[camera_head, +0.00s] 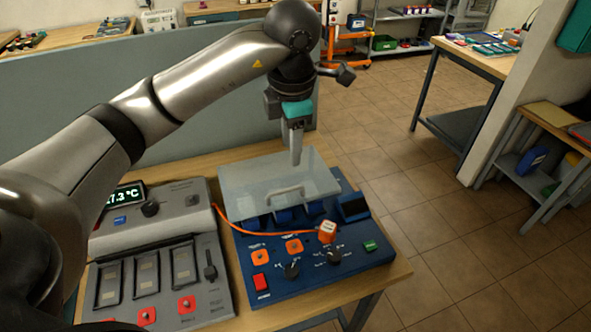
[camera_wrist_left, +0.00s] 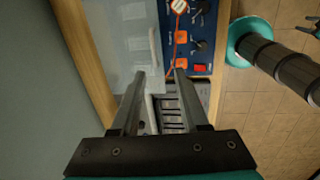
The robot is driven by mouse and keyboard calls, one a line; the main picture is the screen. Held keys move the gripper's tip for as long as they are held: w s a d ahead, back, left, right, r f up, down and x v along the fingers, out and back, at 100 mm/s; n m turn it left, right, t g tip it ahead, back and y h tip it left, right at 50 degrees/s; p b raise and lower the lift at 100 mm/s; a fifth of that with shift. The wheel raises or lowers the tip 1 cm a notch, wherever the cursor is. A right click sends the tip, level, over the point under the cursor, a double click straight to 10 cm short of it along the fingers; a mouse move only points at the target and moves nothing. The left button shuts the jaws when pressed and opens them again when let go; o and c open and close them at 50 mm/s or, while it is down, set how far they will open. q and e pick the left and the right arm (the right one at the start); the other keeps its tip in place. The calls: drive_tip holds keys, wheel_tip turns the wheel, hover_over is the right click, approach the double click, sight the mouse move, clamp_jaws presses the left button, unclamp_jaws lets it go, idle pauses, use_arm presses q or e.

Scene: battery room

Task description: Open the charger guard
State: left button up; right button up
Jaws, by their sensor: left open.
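The charger guard (camera_head: 250,182) is a clear, pale panel with a light bar handle (camera_head: 286,194). It lies over the back part of the blue charger (camera_head: 300,270), apparently down, with blue parts showing along its front edge. My left gripper (camera_head: 296,158) points down above the back of the guard, behind the handle in the picture. In the left wrist view the guard (camera_wrist_left: 122,40) fills the upper middle.
An orange cable ends at an orange-and-white plug (camera_head: 327,231) on the charger. A grey device (camera_head: 165,255) with a lit display stands close on the left. Both rest on a wooden bench (camera_head: 385,281). A grey-blue partition (camera_head: 60,85) stands behind.

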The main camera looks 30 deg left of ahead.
use_arm(q)
drive_tip(key=a, duration=0.1)
approach(282, 191)
drive_tip(key=f, duration=0.5)
drive_tip(key=w+f, duration=0.1)
drive_tip(key=f, duration=0.1)
drive_tip(key=shift+a+f+p, duration=0.3)
drive_tip(key=shift+a+f, duration=0.05)
use_arm(e)
drive_tip(key=shift+s+r, duration=0.3)
use_arm(q)
drive_tip(key=shift+w, duration=0.1)
drive_tip(key=shift+c, duration=0.2)
clamp_jaws()
idle(0.5)
